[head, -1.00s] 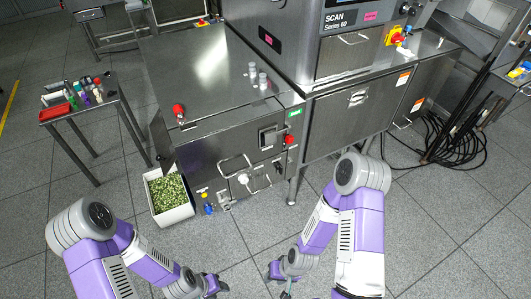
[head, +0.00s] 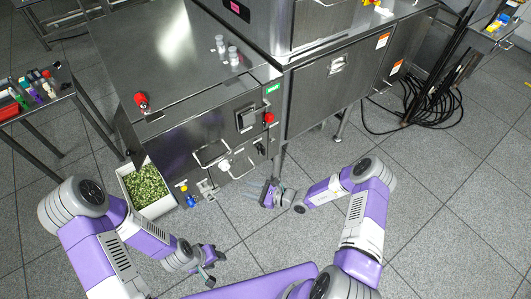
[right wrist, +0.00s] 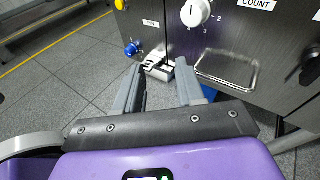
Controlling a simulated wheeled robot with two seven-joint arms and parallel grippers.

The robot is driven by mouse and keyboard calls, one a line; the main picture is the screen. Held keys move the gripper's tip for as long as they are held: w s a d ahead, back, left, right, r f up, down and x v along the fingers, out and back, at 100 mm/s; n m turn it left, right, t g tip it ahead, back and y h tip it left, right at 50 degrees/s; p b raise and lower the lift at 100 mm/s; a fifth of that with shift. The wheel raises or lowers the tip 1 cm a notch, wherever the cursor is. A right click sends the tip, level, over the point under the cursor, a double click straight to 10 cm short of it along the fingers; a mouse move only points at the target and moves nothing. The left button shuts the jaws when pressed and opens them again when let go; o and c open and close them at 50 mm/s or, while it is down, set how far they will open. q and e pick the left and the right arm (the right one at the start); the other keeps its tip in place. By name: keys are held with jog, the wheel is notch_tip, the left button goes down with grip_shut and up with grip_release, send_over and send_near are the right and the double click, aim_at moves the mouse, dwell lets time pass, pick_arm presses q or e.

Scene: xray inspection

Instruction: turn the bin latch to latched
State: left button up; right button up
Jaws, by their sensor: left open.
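The steel cabinet front (head: 190,160) carries several fittings, and I cannot tell for certain which is the bin latch. A small dark turning handle (head: 260,148) sits at its lower right; it also shows, cut off, at the right wrist view's right edge (right wrist: 311,66). A steel hasp-like piece (head: 207,188) sticks out at the bottom edge and shows between my fingers in the right wrist view (right wrist: 158,65). My right gripper (head: 252,188) is open and empty, just in front of the cabinet's lower front. My left gripper (head: 213,266) is open and empty, low over the floor.
A white numbered dial (right wrist: 195,12) and a loop handle (right wrist: 226,72) are on the cabinet front. A white bin of green pieces (head: 124,176) stands left. Open floor lies in front.

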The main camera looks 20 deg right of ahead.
aim_at(264, 149)
jog(key=w+d+m+t+h, duration=0.6)
jog(key=w+d+m+t, duration=0.25)
jog(key=d, duration=0.35)
jog(key=shift+n+g, duration=0.25)
jog(key=shift+g, duration=0.1)
jog(key=b+x, duration=0.1)
jog(key=x, duration=0.1)
jog(key=b+x, duration=0.1)
jog(key=x, duration=0.1)
jog(key=d+b+x, duration=0.1)
jog(key=x, duration=0.1)
jog(key=shift+w, duration=0.45)
jog(key=shift+w+a+r, duration=0.15)
jog(key=shift+w+a, duration=0.05)
jog(key=shift+w, duration=0.3)
grip_shut()
